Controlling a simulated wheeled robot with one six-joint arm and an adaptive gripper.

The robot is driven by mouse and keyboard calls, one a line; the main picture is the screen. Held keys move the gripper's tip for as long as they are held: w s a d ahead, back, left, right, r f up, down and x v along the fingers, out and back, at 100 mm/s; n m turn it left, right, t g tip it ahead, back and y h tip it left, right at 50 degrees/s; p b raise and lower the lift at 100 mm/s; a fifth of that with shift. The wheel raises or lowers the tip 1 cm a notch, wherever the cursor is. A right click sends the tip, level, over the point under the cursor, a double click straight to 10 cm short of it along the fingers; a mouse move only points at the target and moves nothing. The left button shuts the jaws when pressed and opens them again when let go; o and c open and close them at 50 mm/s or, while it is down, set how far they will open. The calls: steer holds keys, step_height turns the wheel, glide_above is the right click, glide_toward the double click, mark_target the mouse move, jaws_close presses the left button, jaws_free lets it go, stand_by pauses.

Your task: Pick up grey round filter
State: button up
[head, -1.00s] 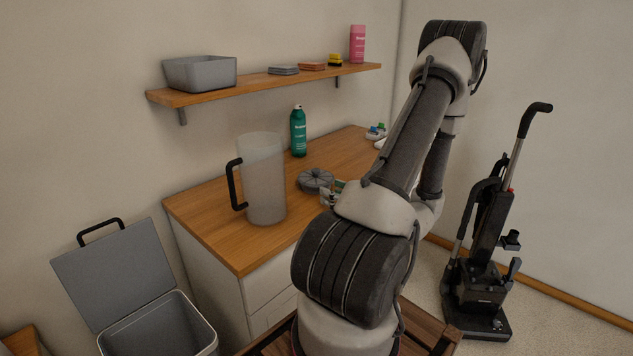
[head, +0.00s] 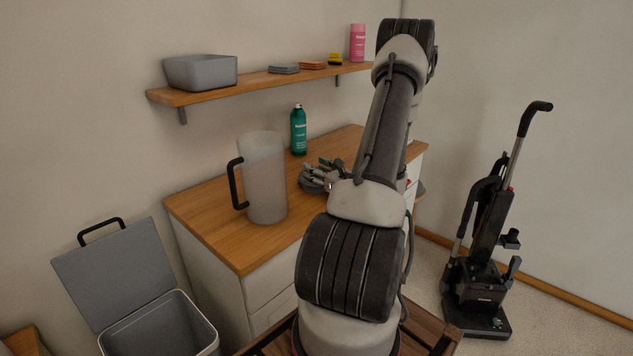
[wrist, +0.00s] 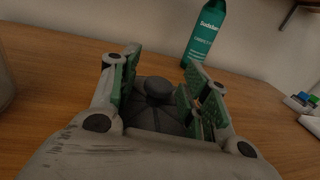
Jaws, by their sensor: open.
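The grey round filter (head: 312,184) lies on the wooden counter, to the right of the translucent jug. In the head view my gripper (head: 322,168) is over it and hides much of it. In the wrist view the filter (wrist: 155,110) shows its ribbed top and round central knob between the two green-padded fingers of my gripper (wrist: 158,85). The fingers are apart, one on each side of the knob. I cannot tell whether either finger touches it.
The jug (head: 264,178) with a black handle stands left of the filter on the counter (head: 210,215). A green bottle (head: 298,130) stands behind. A shelf (head: 262,82) hangs above. An open grey bin (head: 160,325) is at lower left, an upright vacuum (head: 484,240) at right.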

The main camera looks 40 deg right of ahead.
steer(key=shift+w, duration=0.2)
jaws_close()
